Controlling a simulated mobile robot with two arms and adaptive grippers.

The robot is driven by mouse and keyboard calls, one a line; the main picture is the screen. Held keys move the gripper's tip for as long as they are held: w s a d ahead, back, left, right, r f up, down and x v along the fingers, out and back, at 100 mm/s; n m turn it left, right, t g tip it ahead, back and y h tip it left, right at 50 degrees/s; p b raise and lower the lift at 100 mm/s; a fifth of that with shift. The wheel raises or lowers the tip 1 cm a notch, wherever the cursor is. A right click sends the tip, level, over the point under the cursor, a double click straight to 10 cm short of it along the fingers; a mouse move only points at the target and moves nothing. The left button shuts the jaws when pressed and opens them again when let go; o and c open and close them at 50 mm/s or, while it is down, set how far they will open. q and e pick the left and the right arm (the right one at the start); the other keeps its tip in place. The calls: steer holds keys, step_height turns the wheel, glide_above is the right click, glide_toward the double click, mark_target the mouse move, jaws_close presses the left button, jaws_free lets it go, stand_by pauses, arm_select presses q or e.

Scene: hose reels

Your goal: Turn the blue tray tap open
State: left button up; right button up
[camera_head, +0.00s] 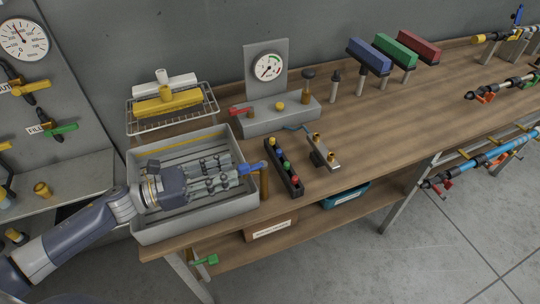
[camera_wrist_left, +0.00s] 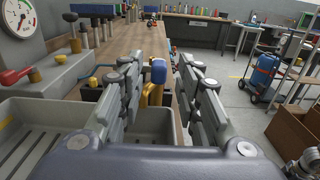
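The blue tray tap has a blue lever handle (camera_head: 252,168) on an upright brass body (camera_head: 264,184) at the right wall of the grey tray (camera_head: 146,236). My left gripper (camera_head: 240,175) reaches over the tray from the left, its fingertips at the blue handle. In the left wrist view the gripper (camera_wrist_left: 157,72) is open, one finger on each side. The blue handle (camera_wrist_left: 158,70) and brass body (camera_wrist_left: 150,95) show in the gap between the fingers. I cannot tell whether a finger touches the handle.
A rack of coloured knobs (camera_head: 285,168) stands just right of the tap. Behind is a grey block (camera_head: 270,121) with a red lever (camera_head: 240,111) and a gauge (camera_head: 268,66). A wire rack (camera_head: 208,100) stands behind the tray.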

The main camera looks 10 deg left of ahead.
mark_target(260, 164)
arm_select(q)
steer(key=p+x, duration=0.3)
steer(key=x, duration=0.5)
steer(key=shift+w+d+r+p, duration=0.15)
steer(key=shift+w+r+p, duration=0.05)
steer(key=shift+w+p, duration=0.1)
steer(key=shift+w+d+f, duration=0.15)
steer(key=shift+w+d, duration=0.05)
steer(key=shift+d, duration=0.2)
arm_select(e)
steer(key=r, duration=0.2)
steer(key=s+a+r, duration=0.1)
steer(key=r, duration=0.1)
steer(key=shift+a, duration=0.1)
